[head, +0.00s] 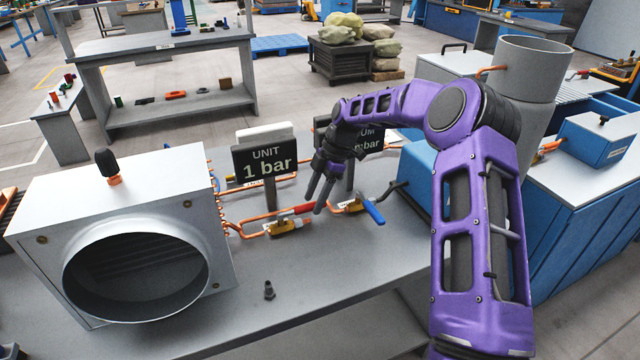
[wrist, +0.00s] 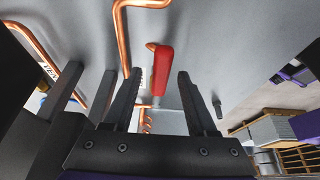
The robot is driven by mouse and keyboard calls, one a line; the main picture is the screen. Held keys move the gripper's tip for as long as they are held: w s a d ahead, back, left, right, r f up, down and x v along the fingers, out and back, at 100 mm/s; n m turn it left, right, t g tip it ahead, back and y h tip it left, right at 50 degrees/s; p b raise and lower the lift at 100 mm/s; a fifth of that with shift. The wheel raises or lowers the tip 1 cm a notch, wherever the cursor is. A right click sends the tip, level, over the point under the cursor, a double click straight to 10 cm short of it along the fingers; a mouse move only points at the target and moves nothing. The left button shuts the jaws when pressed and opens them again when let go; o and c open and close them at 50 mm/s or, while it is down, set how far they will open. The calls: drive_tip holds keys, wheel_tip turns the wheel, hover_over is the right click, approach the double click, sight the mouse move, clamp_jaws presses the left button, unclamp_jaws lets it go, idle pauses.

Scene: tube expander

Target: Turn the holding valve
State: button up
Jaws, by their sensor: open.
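A red-handled valve (head: 303,209) sits on a copper pipe on the grey bench, with a brass body (head: 286,227) and a white tag. A blue-handled valve (head: 373,212) is just to its right. The tag text is too small to read, so I cannot tell which is the holding valve. My gripper (head: 318,205) is open and points down over the red handle. In the wrist view the red handle (wrist: 162,70) appears between the spread fingertips of my gripper (wrist: 160,76). I cannot tell whether they touch it. The fingers partly hide the pipework behind.
A "UNIT 1 bar" sign (head: 265,162) stands behind the valves, with a second sign (head: 362,136) partly behind my arm. A grey box with a round opening (head: 215,215) is at left. A small black fitting (head: 269,290) stands in front. The bench front is mostly clear.

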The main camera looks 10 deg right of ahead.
drive_tip(key=v, duration=1.7)
drive_tip(key=shift+p, duration=0.35)
drive_tip(key=shift+s+r, duration=0.1)
drive_tip(key=shift+s, duration=0.05)
